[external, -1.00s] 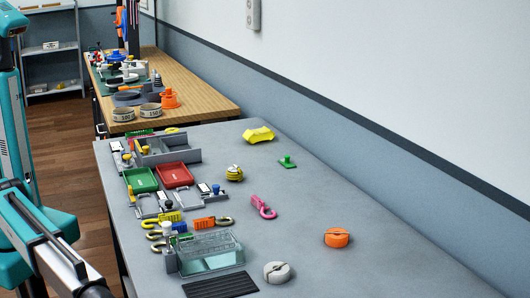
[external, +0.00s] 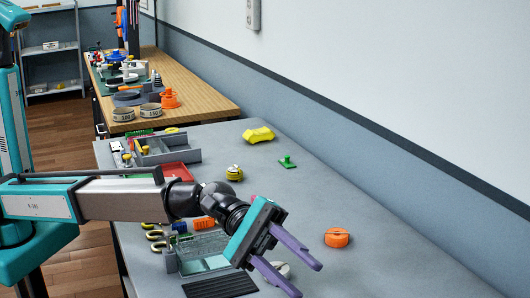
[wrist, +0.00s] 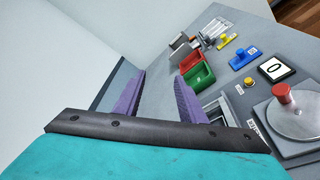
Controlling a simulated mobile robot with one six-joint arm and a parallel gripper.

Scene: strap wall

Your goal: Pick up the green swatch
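The green swatch (external: 287,163), a small flat green piece with an upright knob, lies on the grey table towards the wall side in the external view. I cannot make it out in the wrist view. My gripper (external: 307,281) is open and empty, its two purple fingers apart. It is above the near part of the table, well in front of the swatch and not touching it. The fingers also show in the wrist view (wrist: 158,78).
A yellow block (external: 258,135) lies behind the swatch and a yellow striped round item (external: 234,173) to its left. An orange disc (external: 337,238) is nearer. My gripper partly covers a pale disc (external: 283,268). The table's right side is mostly clear.

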